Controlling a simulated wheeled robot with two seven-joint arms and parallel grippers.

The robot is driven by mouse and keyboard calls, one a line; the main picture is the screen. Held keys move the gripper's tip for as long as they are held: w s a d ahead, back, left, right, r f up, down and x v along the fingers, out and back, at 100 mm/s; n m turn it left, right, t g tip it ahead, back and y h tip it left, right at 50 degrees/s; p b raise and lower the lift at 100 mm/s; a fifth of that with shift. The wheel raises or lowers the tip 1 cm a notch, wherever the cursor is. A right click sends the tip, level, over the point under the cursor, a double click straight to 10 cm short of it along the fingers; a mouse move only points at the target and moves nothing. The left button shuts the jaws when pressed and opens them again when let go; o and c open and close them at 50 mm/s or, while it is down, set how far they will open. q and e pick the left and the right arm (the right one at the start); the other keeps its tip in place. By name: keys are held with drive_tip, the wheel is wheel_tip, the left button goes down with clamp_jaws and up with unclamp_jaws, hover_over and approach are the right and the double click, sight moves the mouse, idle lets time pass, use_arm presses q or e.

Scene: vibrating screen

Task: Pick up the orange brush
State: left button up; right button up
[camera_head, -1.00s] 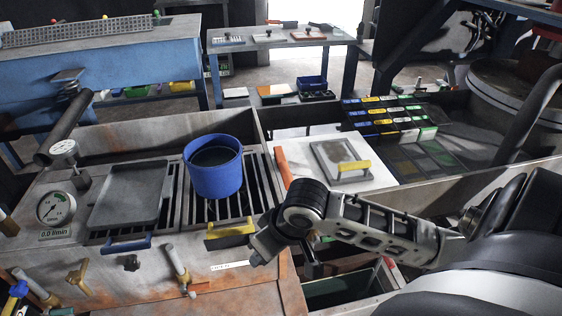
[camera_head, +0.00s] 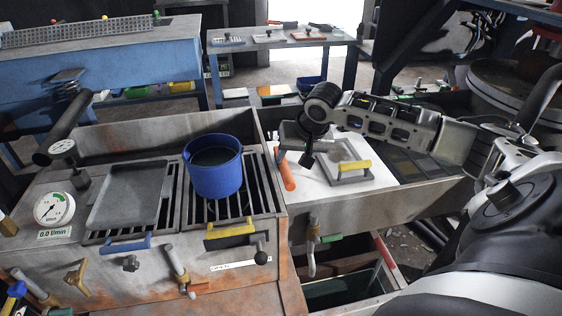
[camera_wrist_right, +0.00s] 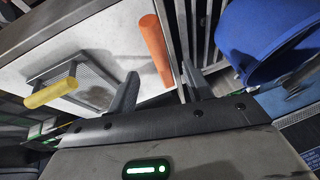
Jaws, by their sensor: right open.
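The orange brush (camera_head: 287,177) lies on the white board at the left edge of the right-hand bin. In the right wrist view the orange brush (camera_wrist_right: 156,48) shows as an orange cylinder beyond my fingertips, lying roughly in line with the gap between them. My right gripper (camera_head: 302,152) is above the brush and hides part of it in the head view. In the right wrist view my right gripper (camera_wrist_right: 158,88) has its two fingers spread with nothing between them. My left gripper is not in view.
A blue bucket (camera_head: 213,172) stands on a grate left of the brush; it is close by on the right in the right wrist view (camera_wrist_right: 272,40). A yellow-handled screen (camera_head: 352,176) lies on the white board (camera_head: 313,186). Bin walls surround the board.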

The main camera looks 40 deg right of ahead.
sight(288, 171)
drive_tip(key=x, duration=0.8)
drive_tip(key=shift+s+d+b, duration=0.1)
drive_tip(key=shift+s+b, duration=0.05)
drive_tip(key=shift+b, duration=0.15)
drive_tip(key=c, duration=1)
